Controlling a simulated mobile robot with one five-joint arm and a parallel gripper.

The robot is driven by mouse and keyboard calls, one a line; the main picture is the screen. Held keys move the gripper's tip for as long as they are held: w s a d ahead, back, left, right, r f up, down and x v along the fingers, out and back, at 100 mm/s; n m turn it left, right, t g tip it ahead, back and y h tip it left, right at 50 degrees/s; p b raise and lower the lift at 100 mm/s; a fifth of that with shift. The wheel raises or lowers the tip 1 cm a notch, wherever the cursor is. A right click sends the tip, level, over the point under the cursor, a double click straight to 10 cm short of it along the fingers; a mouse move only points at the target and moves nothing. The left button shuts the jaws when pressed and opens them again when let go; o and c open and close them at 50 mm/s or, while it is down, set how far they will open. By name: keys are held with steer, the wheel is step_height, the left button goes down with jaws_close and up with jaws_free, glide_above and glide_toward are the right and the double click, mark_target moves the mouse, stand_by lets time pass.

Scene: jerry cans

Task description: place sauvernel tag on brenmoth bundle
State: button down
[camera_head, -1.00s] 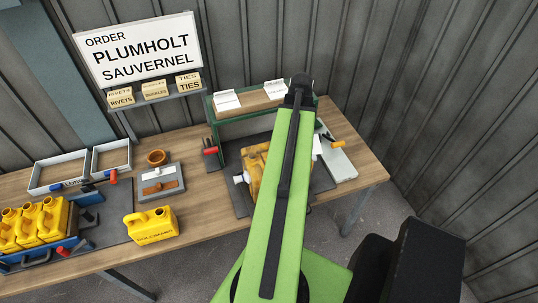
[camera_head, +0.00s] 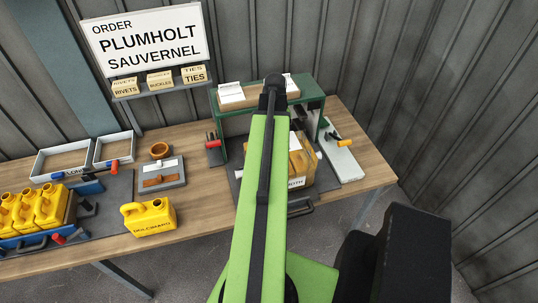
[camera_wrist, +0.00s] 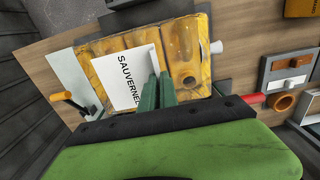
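My gripper (camera_wrist: 158,88) shows in the wrist view, its green fingers close together on the edge of a white tag reading SAUVERNEL (camera_wrist: 122,78). The tag is over the bundle of yellow cans (camera_wrist: 183,52); I cannot tell whether it touches them. In the head view the bundle (camera_head: 308,172) stands on a dark mat on the bench, partly hidden by my arm. A white label (camera_head: 297,183) on its front is partly covered, only its last letters showing.
A green rack (camera_head: 315,103) with white cards stands behind the bundle. A pale plate with an orange-handled tool (camera_head: 342,141) lies at its right. Left are a single yellow can (camera_head: 150,217), a grey tray (camera_head: 162,174) and a group of yellow cans (camera_head: 38,210).

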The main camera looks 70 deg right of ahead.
steer(key=shift+w+f, duration=0.35)
steer(key=shift+w, duration=0.2)
steer(key=shift+w+f, duration=0.3)
steer(key=shift+w, duration=0.25)
step_height(320, 180, down, 4)
steer(key=b, duration=0.4)
steer(key=shift+f+b, duration=0.15)
steer(key=shift+b, duration=0.2)
steer(key=shift+r, duration=0.2)
steer(key=c, duration=2)
jaws_free()
steer(key=shift+f, duration=0.2)
steer(key=shift+c, duration=0.2)
steer(key=o, duration=0.4)
steer(key=shift+r, duration=0.15)
step_height(320, 180, up, 12)
steer(key=p, duration=1.2)
steer(key=shift+r, duration=0.1)
